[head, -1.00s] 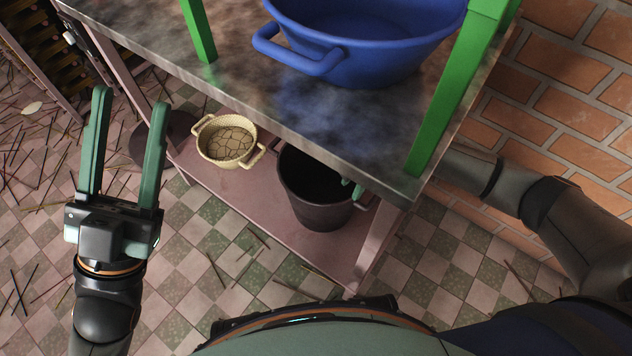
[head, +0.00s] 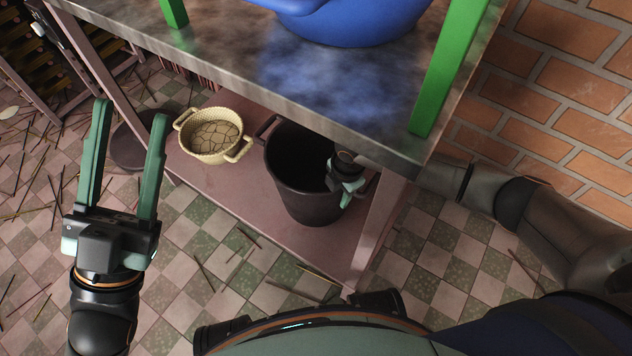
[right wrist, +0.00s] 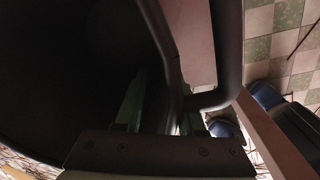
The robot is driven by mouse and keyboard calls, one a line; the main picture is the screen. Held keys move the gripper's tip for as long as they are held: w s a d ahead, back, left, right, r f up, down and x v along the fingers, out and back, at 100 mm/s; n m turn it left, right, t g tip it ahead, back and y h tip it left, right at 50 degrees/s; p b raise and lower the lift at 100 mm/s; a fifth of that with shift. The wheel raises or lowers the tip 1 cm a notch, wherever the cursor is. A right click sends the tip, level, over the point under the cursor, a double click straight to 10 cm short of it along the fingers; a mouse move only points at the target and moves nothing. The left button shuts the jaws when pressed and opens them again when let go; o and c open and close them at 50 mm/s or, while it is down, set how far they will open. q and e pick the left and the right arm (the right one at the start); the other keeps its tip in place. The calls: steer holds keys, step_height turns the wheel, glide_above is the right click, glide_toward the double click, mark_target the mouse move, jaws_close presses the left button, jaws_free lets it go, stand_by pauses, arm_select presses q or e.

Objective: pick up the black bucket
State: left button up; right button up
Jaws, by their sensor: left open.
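The black bucket (head: 300,190) stands upright on the pink lower shelf under the metal-topped table. One side handle (head: 265,128) shows at its left rim. My right gripper (head: 348,190) is at the bucket's right rim, partly hidden by the tabletop. In the right wrist view, its green fingers (right wrist: 160,118) straddle the bucket's dark rim beside the handle (right wrist: 230,60); whether they clamp it is too dark to tell. My left gripper (head: 130,150) is open and empty, over the floor at left, away from the bucket.
A cream basket (head: 212,136) stands on the shelf (head: 245,190) left of the bucket. A table leg (head: 378,225) is close to the right of the bucket. A blue tub (head: 360,22) and green posts stand on the tabletop (head: 290,75). Loose sticks litter the tiled floor.

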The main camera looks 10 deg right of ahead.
steer(key=shift+f, duration=0.1)
steer(key=shift+c, duration=0.2)
jaws_close()
stand_by(1.1)
